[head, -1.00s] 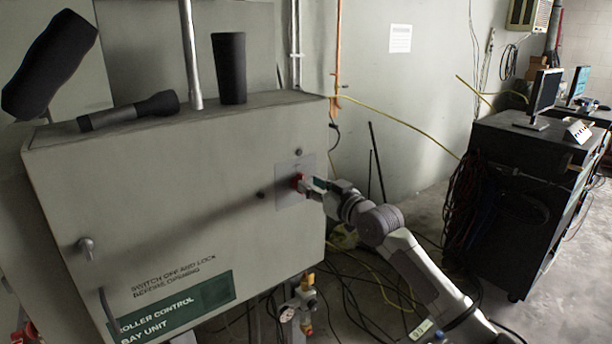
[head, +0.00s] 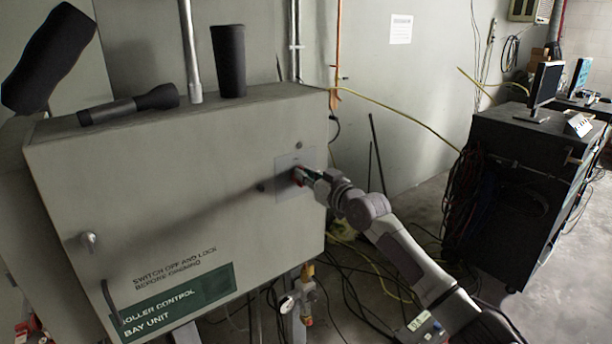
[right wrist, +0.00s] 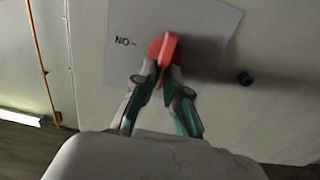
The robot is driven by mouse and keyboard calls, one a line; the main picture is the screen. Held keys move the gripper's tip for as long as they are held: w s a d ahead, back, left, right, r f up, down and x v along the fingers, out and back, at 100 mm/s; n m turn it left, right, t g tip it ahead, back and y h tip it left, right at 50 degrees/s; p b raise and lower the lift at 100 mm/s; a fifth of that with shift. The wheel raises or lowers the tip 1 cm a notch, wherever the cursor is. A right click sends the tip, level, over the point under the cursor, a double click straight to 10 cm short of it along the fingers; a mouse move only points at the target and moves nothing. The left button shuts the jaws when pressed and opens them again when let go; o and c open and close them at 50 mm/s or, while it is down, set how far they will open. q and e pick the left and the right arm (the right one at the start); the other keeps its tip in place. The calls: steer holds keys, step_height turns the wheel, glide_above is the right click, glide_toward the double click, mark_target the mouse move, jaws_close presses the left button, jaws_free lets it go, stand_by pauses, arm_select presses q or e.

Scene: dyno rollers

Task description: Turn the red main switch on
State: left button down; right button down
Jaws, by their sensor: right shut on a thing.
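The red main switch (head: 298,176) sits on a pale plate (head: 285,186) on the front of the grey control cabinet. The gripper hides part of the switch. My left gripper is not in view.
The cabinet (head: 120,190) fills the left side. A black cup-like cylinder (head: 229,62) and a flashlight (head: 130,104) stand and lie on its top. Cables (head: 375,275) run over the floor at right. A black desk unit (head: 510,190) with a monitor (head: 545,84) stands further right.

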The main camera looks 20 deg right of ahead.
steer(key=m, duration=0.6)
steer(key=d+f+m+p, duration=0.1)
steer(key=m, duration=0.5)
steer(key=m+p, duration=0.1)
steer(key=m, duration=0.4)
steer(key=shift+w+d+f+m, duration=0.3)
steer(key=shift+f+m, duration=0.05)
steer(key=shift+m, duration=0.05)
steer(key=shift+f, duration=0.1)
stand_by(0.6)
steer(key=c, duration=1.2)
jaws_free()
steer(key=shift+p, duration=0.3)
